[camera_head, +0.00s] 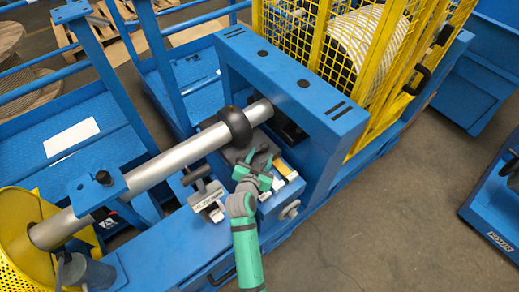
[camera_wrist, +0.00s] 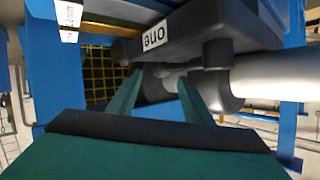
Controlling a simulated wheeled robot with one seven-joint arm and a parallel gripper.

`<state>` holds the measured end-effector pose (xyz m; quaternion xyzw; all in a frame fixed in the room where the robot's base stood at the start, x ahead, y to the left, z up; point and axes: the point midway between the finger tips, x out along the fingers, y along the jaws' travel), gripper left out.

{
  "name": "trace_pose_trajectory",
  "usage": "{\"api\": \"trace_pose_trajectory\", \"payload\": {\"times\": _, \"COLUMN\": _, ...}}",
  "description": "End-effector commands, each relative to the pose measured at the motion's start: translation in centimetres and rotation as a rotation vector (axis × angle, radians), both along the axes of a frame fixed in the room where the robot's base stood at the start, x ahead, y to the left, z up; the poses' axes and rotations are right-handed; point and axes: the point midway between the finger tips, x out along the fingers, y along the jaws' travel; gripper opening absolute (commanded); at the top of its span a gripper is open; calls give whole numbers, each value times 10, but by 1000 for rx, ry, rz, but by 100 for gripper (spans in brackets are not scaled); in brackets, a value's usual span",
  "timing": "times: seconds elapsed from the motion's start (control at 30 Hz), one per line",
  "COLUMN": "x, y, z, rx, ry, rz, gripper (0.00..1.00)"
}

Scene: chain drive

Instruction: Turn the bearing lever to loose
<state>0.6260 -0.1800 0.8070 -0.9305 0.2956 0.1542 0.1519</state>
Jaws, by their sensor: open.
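My gripper (camera_head: 260,162) is beside the dark grey block under the black collar (camera_head: 235,125) on the steel shaft. In the wrist view its two green fingers (camera_wrist: 158,90) are apart, with nothing clearly held between them. A dark grey block (camera_wrist: 185,40) with a small white label is just above and beyond the fingertips. A dark rounded part and the shaft (camera_wrist: 275,75) show behind and right of the fingers. I cannot tell for certain which part is the bearing lever. A dark T-shaped handle (camera_head: 196,174) stands left of my gripper, above a labelled plate (camera_head: 208,198).
A blue frame (camera_head: 300,80) rises behind my gripper, with a yellow mesh guard (camera_head: 335,50) beyond it. A yellow perforated drum (camera_head: 25,245) is at the shaft's left end.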

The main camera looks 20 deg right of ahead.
Motion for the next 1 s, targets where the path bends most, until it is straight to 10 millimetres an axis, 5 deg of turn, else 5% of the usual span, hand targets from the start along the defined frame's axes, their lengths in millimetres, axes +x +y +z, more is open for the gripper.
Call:
{"api": "trace_pose_trajectory", "payload": {"times": 0.3, "x": 39, "y": -9, "z": -17, "rx": 0, "ry": 0, "rz": 21, "gripper": 46}}
{"api": "trace_pose_trajectory", "payload": {"times": 0.73, "x": 45, "y": -11, "z": -20, "rx": 0, "ry": 0, "rz": 23, "gripper": 46}}
{"api": "trace_pose_trajectory", "payload": {"times": 0.9, "x": 44, "y": -14, "z": -20, "rx": -1, "ry": 0, "rz": 20, "gripper": 5}}
{"api": "trace_pose_trajectory", "payload": {"times": 1.0, "x": 44, "y": -15, "z": -20, "rx": -1, "ry": 0, "rz": 17, "gripper": 0}}
